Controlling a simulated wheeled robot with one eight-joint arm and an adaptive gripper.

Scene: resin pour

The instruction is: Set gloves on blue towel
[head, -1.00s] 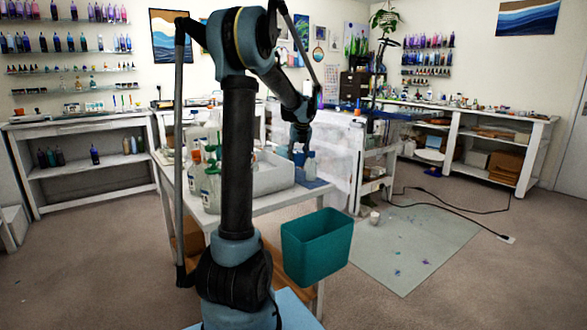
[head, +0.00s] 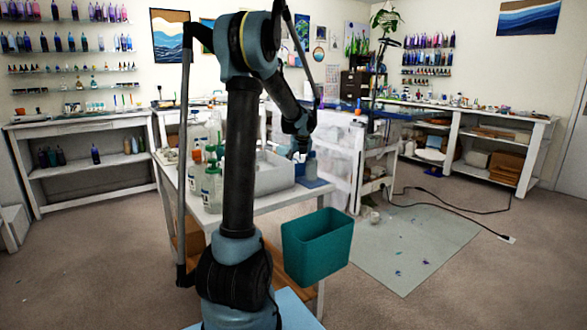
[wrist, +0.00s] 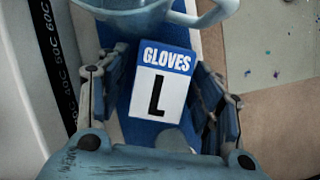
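The gloves box (wrist: 160,85), blue and white with "GLOVES" and a large "L", lies between the two fingers of my gripper (wrist: 163,82) in the wrist view. The fingers stand close along its left and right sides; whether they press on it is unclear. Blue towel (wrist: 178,142) shows around and below the box. In the head view my gripper (head: 299,153) is low over the right end of the white table, above the blue towel (head: 318,184). The box is mostly hidden there.
A light blue vessel (wrist: 150,8) is just beyond the box in the wrist view. A white tray (head: 272,178) and several bottles (head: 210,180) stand left of the towel on the table. A teal bin (head: 317,248) is in front.

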